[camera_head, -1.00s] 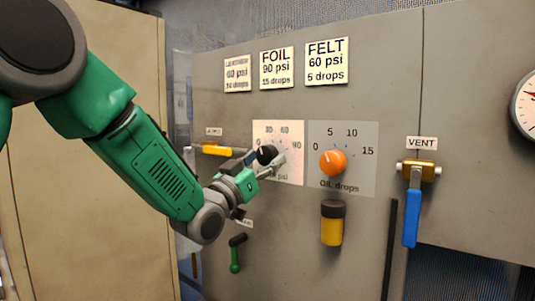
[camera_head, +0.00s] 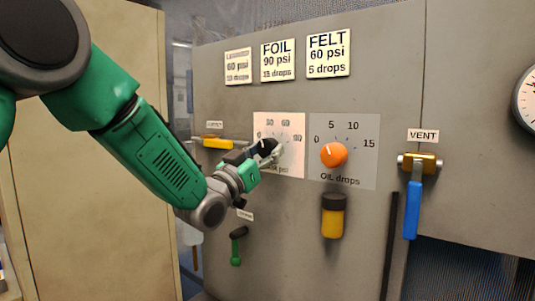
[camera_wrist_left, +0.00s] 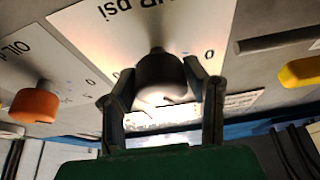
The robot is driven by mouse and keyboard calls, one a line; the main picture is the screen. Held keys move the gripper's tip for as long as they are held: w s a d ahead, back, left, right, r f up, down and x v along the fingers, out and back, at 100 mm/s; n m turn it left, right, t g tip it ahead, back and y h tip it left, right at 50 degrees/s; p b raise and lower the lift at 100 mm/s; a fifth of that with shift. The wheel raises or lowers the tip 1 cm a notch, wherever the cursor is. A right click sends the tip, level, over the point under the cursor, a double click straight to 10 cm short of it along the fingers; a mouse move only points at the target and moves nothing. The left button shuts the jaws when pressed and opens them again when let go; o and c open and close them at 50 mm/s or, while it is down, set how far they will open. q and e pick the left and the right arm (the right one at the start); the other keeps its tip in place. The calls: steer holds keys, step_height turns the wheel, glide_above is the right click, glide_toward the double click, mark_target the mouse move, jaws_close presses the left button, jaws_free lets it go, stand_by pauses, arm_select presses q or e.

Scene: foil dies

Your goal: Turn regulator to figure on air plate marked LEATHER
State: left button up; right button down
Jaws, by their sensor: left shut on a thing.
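The regulator is a black knob (camera_head: 265,147) on a pale psi dial plate (camera_head: 293,160) with figures 0, 30, 60 and 90. My left gripper (camera_head: 262,158) is at this knob, its fingers partly covering it and the dial. In the left wrist view, the fingers (camera_wrist_left: 162,95) are shut on the sides of the black knob (camera_wrist_left: 160,76). The knob's pointer reading cannot be told. The leftmost plate (camera_head: 238,66) has a blurred top word, likely LEATHER, and reads 60 psi; its drops figure is unclear. My right gripper is out of view.
FOIL (camera_head: 278,60) and FELT (camera_head: 328,53) plates sit beside it. An orange oil knob (camera_head: 333,154) is close on the right, a yellow handle (camera_head: 217,142) on the left. A green lever (camera_head: 237,246) is below; a blue VENT handle (camera_head: 413,210) is farther right.

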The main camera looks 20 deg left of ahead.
arm_select(q)
steer(key=m+h+b, duration=0.1)
steer(key=m, duration=0.1)
steer(key=m+g+h+b, duration=0.1)
steer(key=m, duration=0.2)
steer(key=shift+b, duration=0.4)
steer(key=shift+a+m+g+h+b, duration=0.1)
steer(key=shift+m+g+h+b, duration=0.55)
steer(key=shift+m, duration=1)
steer(key=shift+m+g+h+b, duration=0.4)
steer(key=shift+m+g+h, duration=0.25)
steer(key=shift+m, duration=1)
steer(key=o, duration=1.1)
steer(key=shift+o, duration=0.2)
steer(key=shift+s+a, duration=0.1)
steer(key=shift+a, duration=0.05)
steer(key=v, duration=1.1)
steer(key=shift+s+a, duration=0.2)
steer(key=shift+a, duration=0.05)
